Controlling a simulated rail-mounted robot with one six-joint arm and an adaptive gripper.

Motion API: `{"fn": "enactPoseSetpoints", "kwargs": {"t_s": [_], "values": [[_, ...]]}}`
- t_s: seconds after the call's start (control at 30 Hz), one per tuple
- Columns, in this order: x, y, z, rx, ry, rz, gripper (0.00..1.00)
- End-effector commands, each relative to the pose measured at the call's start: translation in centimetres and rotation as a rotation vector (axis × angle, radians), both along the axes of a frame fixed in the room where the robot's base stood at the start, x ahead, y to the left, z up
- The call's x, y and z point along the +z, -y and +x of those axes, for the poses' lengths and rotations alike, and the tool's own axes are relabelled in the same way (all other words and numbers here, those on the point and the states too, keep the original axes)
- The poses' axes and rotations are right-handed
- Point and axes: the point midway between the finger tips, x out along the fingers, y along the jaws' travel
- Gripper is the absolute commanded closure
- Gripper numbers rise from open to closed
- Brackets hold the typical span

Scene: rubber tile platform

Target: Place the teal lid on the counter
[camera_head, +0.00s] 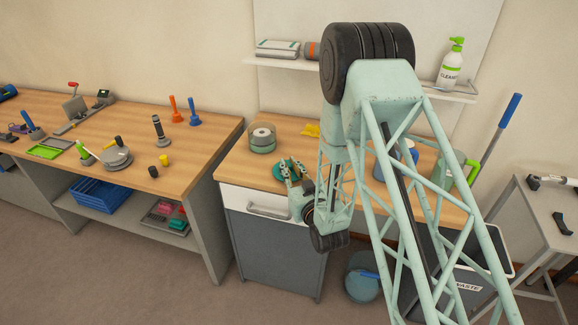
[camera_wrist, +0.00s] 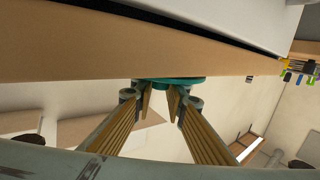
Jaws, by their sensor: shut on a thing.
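The teal lid (camera_head: 283,171) is a round disc at the front of the wooden counter (camera_head: 238,163), right of the round container. In the wrist view the lid (camera_wrist: 182,80) shows edge-on against the counter's face (camera_wrist: 60,50). I cannot tell whether it rests on the counter or is just above it. My gripper (camera_head: 293,172) is over the lid, with its fingers closed on it. In the wrist view the fingertips (camera_wrist: 160,90) meet the lid's near side; the part they grip is mostly hidden.
A clear greenish round container (camera_head: 262,141) stands behind the lid on the counter. A yellow item (camera_head: 311,130) lies at the back. A green-handled jug (camera_head: 460,172) and blue things stand to the right, partly behind my arm. A shelf (camera_head: 290,64) hangs above. The counter's front left is clear.

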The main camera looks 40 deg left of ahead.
Motion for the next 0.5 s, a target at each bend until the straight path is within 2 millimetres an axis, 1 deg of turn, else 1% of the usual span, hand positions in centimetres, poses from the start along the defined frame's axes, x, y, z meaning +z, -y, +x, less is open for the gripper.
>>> {"fn": "enactPoseSetpoints", "kwargs": {"t_s": [0.27,0.3,0.4,0.5], "values": [[-0.36,0.0,0.0,0.0,0.0,0.0,0.96],[-0.29,0.0,0.0,0.0,0.0,0.0,0.84],[-0.26,0.0,0.0,0.0,0.0,0.0,0.75],[-0.25,0.0,0.0,0.0,0.0,0.0,0.73]]}}
